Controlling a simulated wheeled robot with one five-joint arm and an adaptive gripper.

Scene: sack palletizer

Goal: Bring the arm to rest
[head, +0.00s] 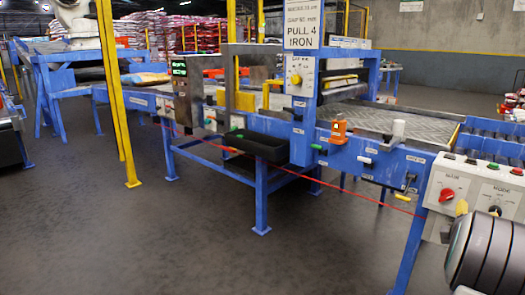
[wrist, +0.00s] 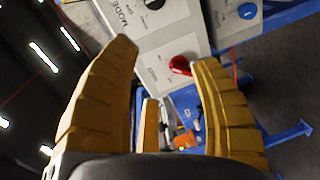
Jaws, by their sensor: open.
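My gripper (wrist: 163,58) shows in the wrist view with its yellow ribbed fingers spread apart and nothing between them. Beyond the fingertips is a pale control box (wrist: 160,45) with a red knob (wrist: 180,65), which lies close to the right fingertip in the picture. I cannot tell whether they touch. In the head view, a dark rounded part of my arm is at the lower right, in front of the same control box (head: 436,215). Its red knob (head: 447,195) is in plain view there. The gripper's fingers are mostly hidden in the head view.
A yellow post (head: 117,100) stands at the left. The grey floor (head: 150,235) in front is clear.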

